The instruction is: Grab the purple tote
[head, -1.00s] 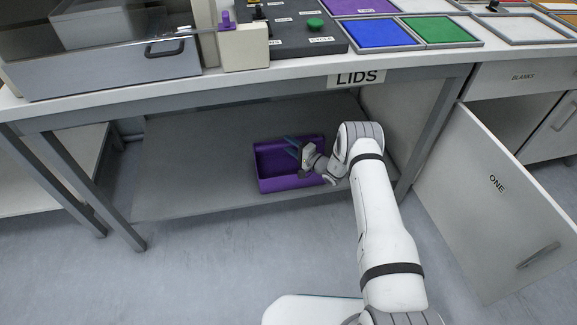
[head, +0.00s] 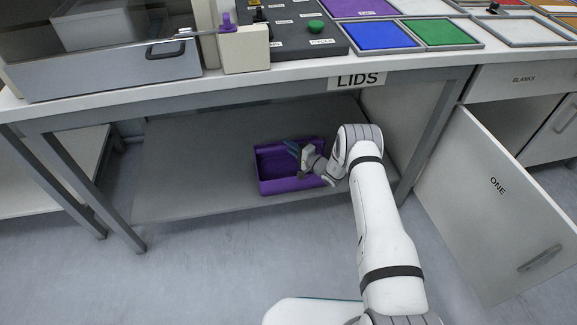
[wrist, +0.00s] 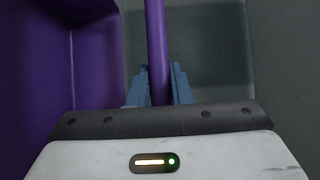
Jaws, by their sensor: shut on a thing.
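The purple tote (head: 290,186) sits on the grey lower shelf under the bench, below the LIDS label. It is open-topped, and its inside looks empty where I can see it. My gripper (head: 294,148) reaches in from the right at the tote. In the wrist view, my gripper (wrist: 159,86) has one blue-grey finger on each side of the tote's purple rim (wrist: 157,40) and is shut on it. The tote's inside shows at the left of the wrist view. My wrist and gripper hide part of the tote's right side in the head view.
The grey shelf (head: 190,170) is bare left of the tote. The bench top with its LIDS label (head: 357,81) overhangs it. Bench legs stand at left and right. An open cabinet door (head: 495,205) marked ONE stands right of my arm.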

